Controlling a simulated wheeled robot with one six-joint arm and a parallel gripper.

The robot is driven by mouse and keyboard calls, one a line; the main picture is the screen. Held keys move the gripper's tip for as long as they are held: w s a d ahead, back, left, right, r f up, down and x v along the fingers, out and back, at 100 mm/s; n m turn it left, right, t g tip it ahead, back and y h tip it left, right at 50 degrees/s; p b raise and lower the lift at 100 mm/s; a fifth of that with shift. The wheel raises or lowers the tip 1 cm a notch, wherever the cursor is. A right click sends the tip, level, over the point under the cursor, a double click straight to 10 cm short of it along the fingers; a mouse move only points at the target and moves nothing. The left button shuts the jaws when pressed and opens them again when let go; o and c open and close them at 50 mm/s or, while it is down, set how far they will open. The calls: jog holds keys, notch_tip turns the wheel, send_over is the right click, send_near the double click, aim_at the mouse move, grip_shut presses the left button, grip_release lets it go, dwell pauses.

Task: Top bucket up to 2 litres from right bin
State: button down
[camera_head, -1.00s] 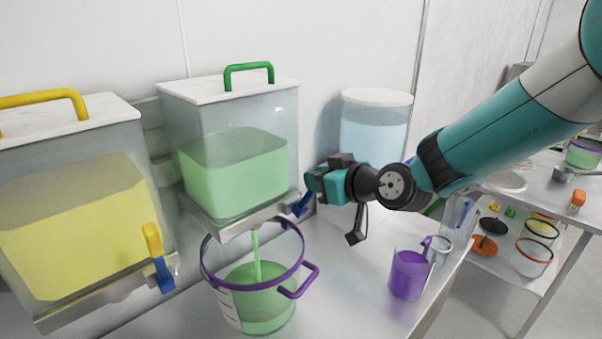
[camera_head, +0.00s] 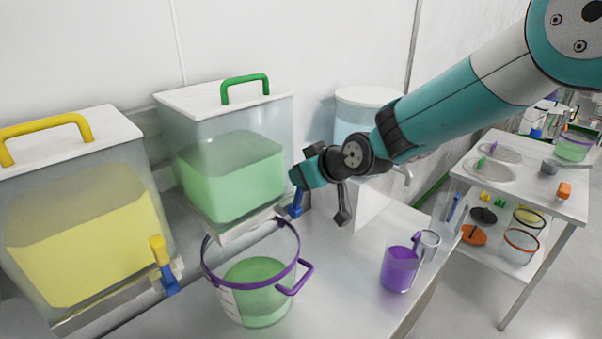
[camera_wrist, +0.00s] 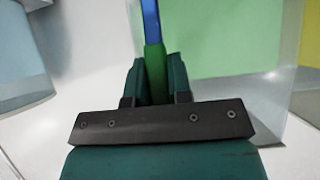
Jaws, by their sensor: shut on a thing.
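The right bin (camera_head: 235,165), clear with a white lid and green handle, holds green liquid. The bucket (camera_head: 230,302), clear with a purple rim, side handle and white level marks, stands under it with green liquid in its lower part. The level's value is not readable. No stream falls into it. My gripper (camera_head: 300,178) is at the right bin's tap (camera_head: 297,203), whose blue part shows below it. In the wrist view, my gripper (camera_wrist: 155,78) is shut on the tap's green handle (camera_wrist: 154,65).
The left bin (camera_head: 85,230) holds yellow liquid and has a yellow-and-blue tap (camera_head: 162,265). A purple jug (camera_head: 400,268) stands at the right of the bench. A pale-blue container (camera_head: 362,115) is behind my arm. A side table (camera_head: 530,187) stands farther right.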

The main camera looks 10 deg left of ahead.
jog(key=c, duration=1)
grip_release()
jog(key=shift+w, duration=0.1)
jog(key=shift+c, duration=0.2)
jog(key=b+v, duration=0.6)
jog(key=v, duration=1.1)
jog(key=shift+r, duration=0.2)
jog(key=shift+d, duration=0.1)
jog(key=s+d+f+m+g+h, duration=0.1)
jog(key=s+d+f+g, duration=0.1)
jog(key=s, duration=0.6)
jog(key=s+d+f+m+g+h+b, duration=0.1)
jog(key=s+d+f, duration=0.3)
jog(key=s, duration=0.4)
jog(key=s+d+f+m+g+h, duration=0.1)
jog(key=s+d+f+g+h, duration=0.1)
jog(key=s, duration=0.6)
notch_tip(320, 180, down, 3)
jog(key=shift+d+r+g+b, duration=0.15)
jog(key=shift+d+g+b, duration=0.15)
jog(key=shift+d+g, duration=0.65)
